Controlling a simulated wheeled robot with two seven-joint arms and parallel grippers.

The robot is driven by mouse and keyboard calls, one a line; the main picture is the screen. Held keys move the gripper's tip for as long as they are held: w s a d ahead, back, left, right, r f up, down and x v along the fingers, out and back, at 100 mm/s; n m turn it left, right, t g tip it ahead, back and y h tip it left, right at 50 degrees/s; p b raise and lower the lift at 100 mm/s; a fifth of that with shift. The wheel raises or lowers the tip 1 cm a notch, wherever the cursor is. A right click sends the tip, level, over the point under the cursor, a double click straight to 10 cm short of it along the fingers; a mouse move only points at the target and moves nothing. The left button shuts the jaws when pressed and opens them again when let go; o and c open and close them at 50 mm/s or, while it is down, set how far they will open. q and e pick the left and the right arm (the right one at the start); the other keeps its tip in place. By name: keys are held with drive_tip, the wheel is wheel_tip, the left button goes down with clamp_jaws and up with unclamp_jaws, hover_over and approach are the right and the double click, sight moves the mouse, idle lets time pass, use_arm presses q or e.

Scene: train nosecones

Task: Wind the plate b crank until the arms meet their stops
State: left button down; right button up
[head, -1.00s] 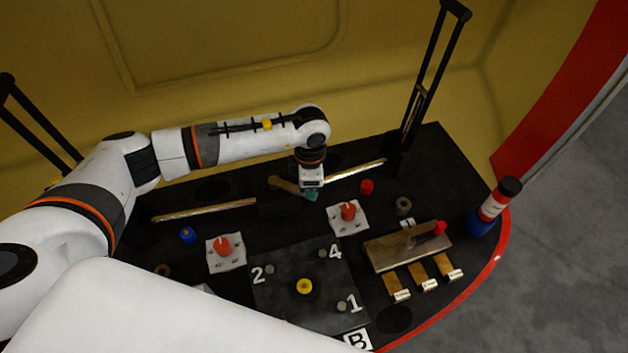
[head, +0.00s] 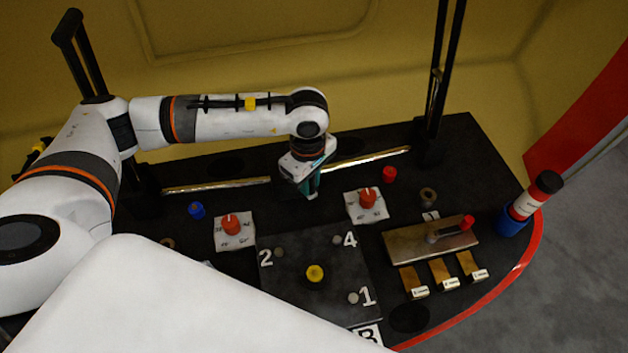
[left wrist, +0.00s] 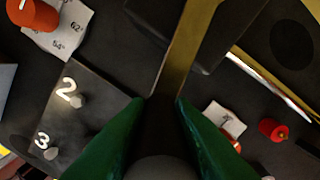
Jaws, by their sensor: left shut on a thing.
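My left gripper (head: 311,192) is above the middle of the black console and shut on the crank's knob. In the left wrist view the brass crank arm (left wrist: 186,50) runs up from between the green fingers (left wrist: 160,130), which hide most of the dark knob. In the head view the gripper hides the crank. Two black arms rise at the back, the left arm (head: 78,50) and the right arm (head: 436,95), whose top is cut off. Whether they touch any stops cannot be told. My right gripper is out of view.
The square plate (head: 300,300) with a yellow knob (head: 315,273) and white numbers lies in front of the gripper. Red dials (head: 231,224) (head: 367,197) flank it. Brass strips (head: 215,186) lie at the back.

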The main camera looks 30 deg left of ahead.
use_arm(q)
drive_tip(key=shift+s+a+f, duration=0.25)
drive_tip(key=shift+s, duration=0.2)
drive_tip(key=c, duration=1.4)
unclamp_jaws()
drive_tip(key=shift+s+a, duration=0.1)
drive_tip(key=shift+a, duration=0.05)
drive_tip(key=shift+c, duration=0.2)
drive_tip(key=shift+o, duration=0.9)
drive_tip(key=shift+s+a+r, duration=0.15)
drive_tip(key=shift+s, duration=0.1)
drive_tip(key=shift+w, duration=0.1)
drive_tip(key=shift+w, duration=0.1)
wheel_tip(320, 180, up, 12)
drive_tip(key=shift+w, duration=0.1)
